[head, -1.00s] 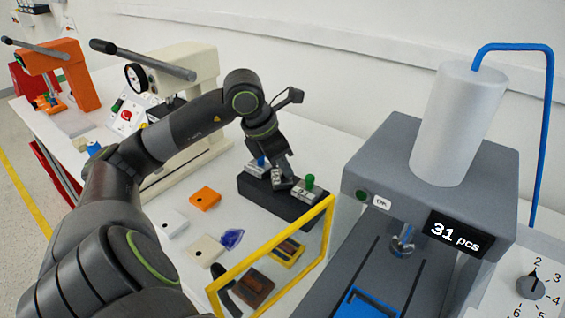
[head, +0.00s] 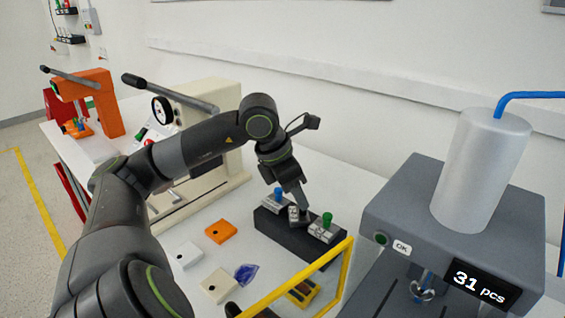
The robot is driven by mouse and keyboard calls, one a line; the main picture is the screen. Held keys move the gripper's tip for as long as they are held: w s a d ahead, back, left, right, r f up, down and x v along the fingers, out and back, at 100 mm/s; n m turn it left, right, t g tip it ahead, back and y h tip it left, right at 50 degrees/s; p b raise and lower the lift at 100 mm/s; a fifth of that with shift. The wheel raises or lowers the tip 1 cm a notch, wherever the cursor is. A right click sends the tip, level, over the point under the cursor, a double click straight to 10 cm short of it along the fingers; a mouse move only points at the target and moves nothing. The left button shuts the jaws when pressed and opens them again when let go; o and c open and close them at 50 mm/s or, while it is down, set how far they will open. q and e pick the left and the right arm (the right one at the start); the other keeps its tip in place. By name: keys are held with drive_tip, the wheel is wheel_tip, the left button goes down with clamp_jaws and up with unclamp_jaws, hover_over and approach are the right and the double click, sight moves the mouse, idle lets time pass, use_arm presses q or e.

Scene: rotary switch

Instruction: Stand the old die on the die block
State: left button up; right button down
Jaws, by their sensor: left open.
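The die block (head: 283,236) is a long dark block on the white bench, in the middle of the head view. Three small grey dies show in a row on it. The left one (head: 269,205) has a blue knob and the right one (head: 320,234) a green knob. The middle grey die (head: 294,214) shows a dark spot and is partly hidden by my left gripper (head: 299,207). My left gripper is open and points down at this middle die; I cannot tell whether it touches it. My right gripper is not in view.
An orange plate (head: 221,231), a white plate (head: 187,255), a beige plate (head: 218,285) and a blue crumpled item (head: 245,274) lie left of the block. A cream lever press (head: 217,115) stands behind my left arm.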

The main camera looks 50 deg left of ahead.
use_arm(q)
drive_tip(key=b+v, duration=0.2)
drive_tip(key=v, duration=0.7)
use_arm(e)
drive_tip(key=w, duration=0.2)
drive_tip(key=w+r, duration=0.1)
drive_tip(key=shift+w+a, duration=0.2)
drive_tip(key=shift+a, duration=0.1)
use_arm(q)
drive_tip(key=shift+r, duration=0.2)
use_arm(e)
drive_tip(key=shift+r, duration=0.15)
